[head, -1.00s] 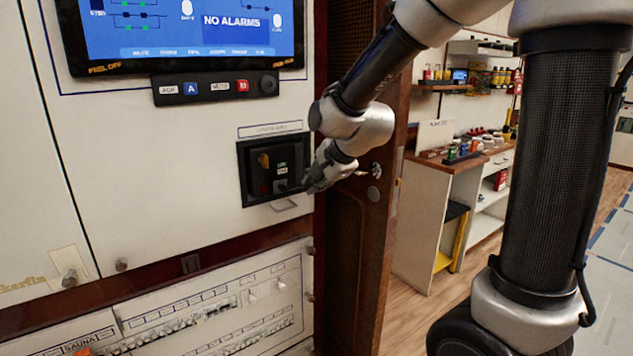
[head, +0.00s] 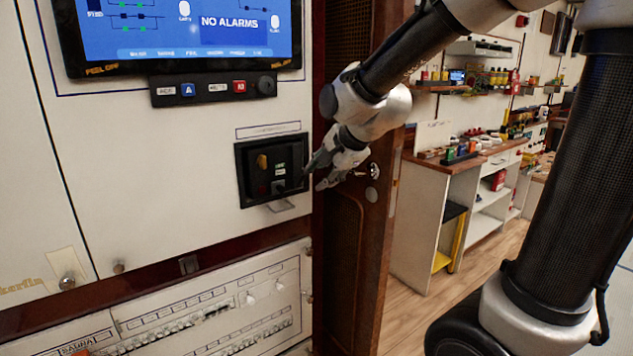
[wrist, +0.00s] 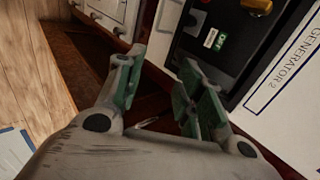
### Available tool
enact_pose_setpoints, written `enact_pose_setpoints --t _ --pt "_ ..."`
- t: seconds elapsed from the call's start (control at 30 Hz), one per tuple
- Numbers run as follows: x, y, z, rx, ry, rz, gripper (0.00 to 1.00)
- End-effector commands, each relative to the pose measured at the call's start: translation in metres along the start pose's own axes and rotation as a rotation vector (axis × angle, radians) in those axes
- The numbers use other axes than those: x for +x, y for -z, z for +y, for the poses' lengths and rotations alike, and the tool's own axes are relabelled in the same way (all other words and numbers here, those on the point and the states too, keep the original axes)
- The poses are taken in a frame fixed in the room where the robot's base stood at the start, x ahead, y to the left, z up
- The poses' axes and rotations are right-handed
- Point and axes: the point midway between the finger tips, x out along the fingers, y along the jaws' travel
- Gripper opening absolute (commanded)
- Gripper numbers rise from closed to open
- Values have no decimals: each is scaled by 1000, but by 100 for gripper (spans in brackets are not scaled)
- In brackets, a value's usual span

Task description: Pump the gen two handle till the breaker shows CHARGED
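The generator 2 breaker (head: 268,172) is a black recessed unit in the white panel, with a yellow knob (head: 262,161) and small green and white indicators (head: 280,169). The wrist view also shows the breaker (wrist: 235,75), its indicators (wrist: 215,39) and a "GENERATOR 2" label (wrist: 273,68). The indicator words are too small to read surely. A grey lip (head: 281,206) juts out below the breaker; I cannot tell whether it is the pump handle. My gripper (head: 314,178) is open and empty at the breaker's right edge. Its spread fingers also show in the wrist view (wrist: 160,88).
A brown wooden door (head: 345,260) with a metal knob stands right beside the panel, close behind my gripper. A screen (head: 180,30) reading "NO ALARMS" and a button strip (head: 213,88) are above. A lower breaker panel (head: 215,310) lies below.

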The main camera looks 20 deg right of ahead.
Motion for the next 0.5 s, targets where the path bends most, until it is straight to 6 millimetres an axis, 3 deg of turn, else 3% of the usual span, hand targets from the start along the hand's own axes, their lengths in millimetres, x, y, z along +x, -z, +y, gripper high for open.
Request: enact_pose_setpoints --t 0.2,0.5 --pt "-45 0 -1 0 4 1 37" --pt "-65 0 0 0 -1 0 37"
